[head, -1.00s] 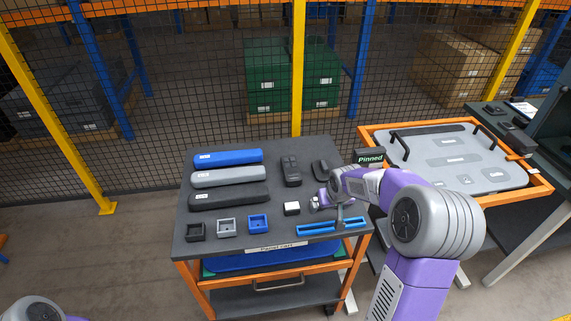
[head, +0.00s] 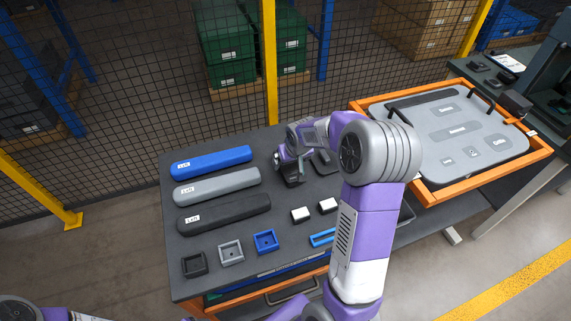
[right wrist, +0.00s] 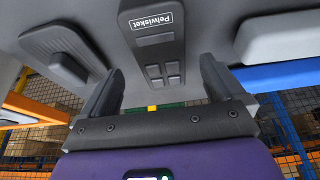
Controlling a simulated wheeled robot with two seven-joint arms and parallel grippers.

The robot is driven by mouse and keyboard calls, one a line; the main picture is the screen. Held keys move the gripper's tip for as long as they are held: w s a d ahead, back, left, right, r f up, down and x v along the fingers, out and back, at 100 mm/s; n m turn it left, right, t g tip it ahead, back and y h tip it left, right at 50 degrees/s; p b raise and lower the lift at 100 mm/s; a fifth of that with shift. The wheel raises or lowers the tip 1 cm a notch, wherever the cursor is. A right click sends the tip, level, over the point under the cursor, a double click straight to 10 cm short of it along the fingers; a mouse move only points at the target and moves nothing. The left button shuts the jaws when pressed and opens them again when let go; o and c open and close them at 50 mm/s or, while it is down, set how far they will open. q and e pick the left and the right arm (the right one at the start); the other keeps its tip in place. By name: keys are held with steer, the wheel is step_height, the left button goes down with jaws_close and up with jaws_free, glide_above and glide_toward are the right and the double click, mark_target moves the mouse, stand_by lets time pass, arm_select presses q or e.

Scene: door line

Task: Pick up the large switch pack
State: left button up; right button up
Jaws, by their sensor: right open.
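The large switch pack (head: 293,178) is a long dark grey block on the cart top, mostly hidden by my right gripper in the head view. In the right wrist view the switch pack (right wrist: 153,42) shows a white name label and several raised buttons. My right gripper (right wrist: 160,80) is open and empty, with a finger to each side of the pack's near end in the picture. I cannot tell whether the fingertips are level with it. In the head view the right gripper (head: 289,162) is above the pack. My left gripper is out of view.
A smaller dark wedge-shaped part (head: 323,163) lies close to the right of the pack. Blue (head: 212,161), grey (head: 217,186) and black (head: 224,213) bars lie to the left. White blocks (head: 300,214) and small square holders (head: 231,252) are nearer. An orange-framed panel (head: 452,133) stands right.

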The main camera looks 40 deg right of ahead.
steer(key=x, duration=0.5)
steer(key=shift+r, duration=0.1)
steer(key=shift+f+b, duration=0.2)
steer(key=shift+b, duration=0.25)
steer(key=c, duration=1.1)
steer(key=shift+c, duration=0.2)
steer(key=shift+r, duration=0.15)
step_height(320, 180, up, 10)
steer(key=shift+a+r+p, duration=0.1)
steer(key=shift+p, duration=0.9)
steer(key=shift+w, duration=0.1)
